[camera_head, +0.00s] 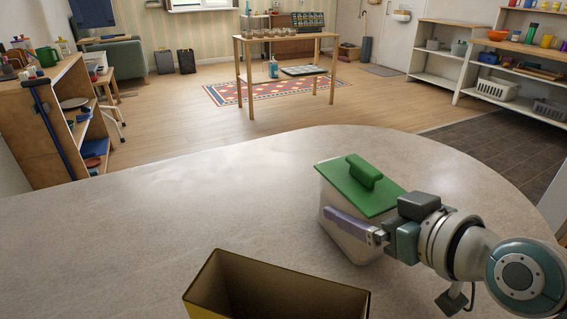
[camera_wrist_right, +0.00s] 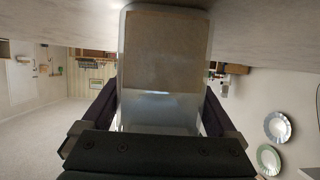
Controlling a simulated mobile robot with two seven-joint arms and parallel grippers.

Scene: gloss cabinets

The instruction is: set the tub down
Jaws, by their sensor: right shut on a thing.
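The tub (camera_head: 343,232) is pale with a flat green lid (camera_head: 360,188) and a green handle on top. It is upright over the right part of the pale countertop (camera_head: 200,195). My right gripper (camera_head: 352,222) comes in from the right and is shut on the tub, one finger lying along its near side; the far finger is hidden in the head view. The right wrist view shows the tub (camera_wrist_right: 165,50) between both fingers. I cannot tell whether the tub's base touches the countertop. My left gripper is not in view.
An open yellow box (camera_head: 215,292) with a dark inside is at the front, left of the tub and apart from it. The countertop is clear to the left and behind the tub. A wooden table (camera_head: 285,38) and shelves (camera_head: 440,65) stand far off.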

